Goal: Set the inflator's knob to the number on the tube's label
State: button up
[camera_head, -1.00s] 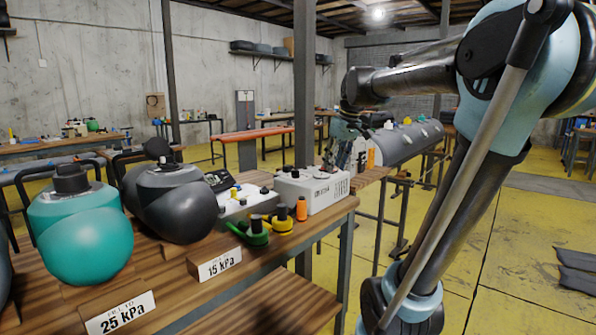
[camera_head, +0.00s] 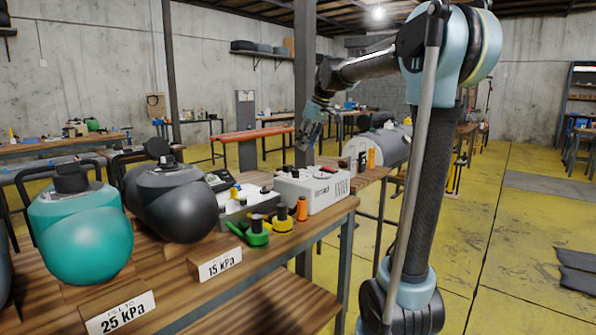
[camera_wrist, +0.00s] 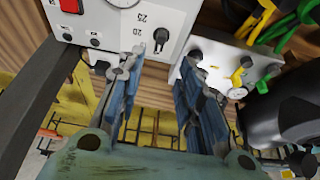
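The inflator (camera_head: 312,190) is a white box on the wooden bench. In the wrist view, its white panel (camera_wrist: 105,28) shows a black knob (camera_wrist: 161,37) near printed numbers 20 and 25; its exact setting is unclear. A teal tube (camera_head: 85,240) has a label (camera_head: 122,312) reading 25 kPa. A dark grey tube (camera_head: 172,205) has a label (camera_head: 220,264) reading 15 kPa. My gripper (camera_wrist: 160,68) is open and empty, with the knob beyond and between its blue fingers. In the head view, my gripper (camera_head: 308,135) hangs above the inflator, apart from it.
Another white unit (camera_head: 240,204) stands between the grey tube and the inflator. A steel post (camera_head: 304,85) rises behind the inflator.

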aim_at(297, 171)
jog(key=x, duration=1.2)
jog(key=shift+c, duration=0.5)
jog(key=shift+d, duration=0.1)
grip_shut()
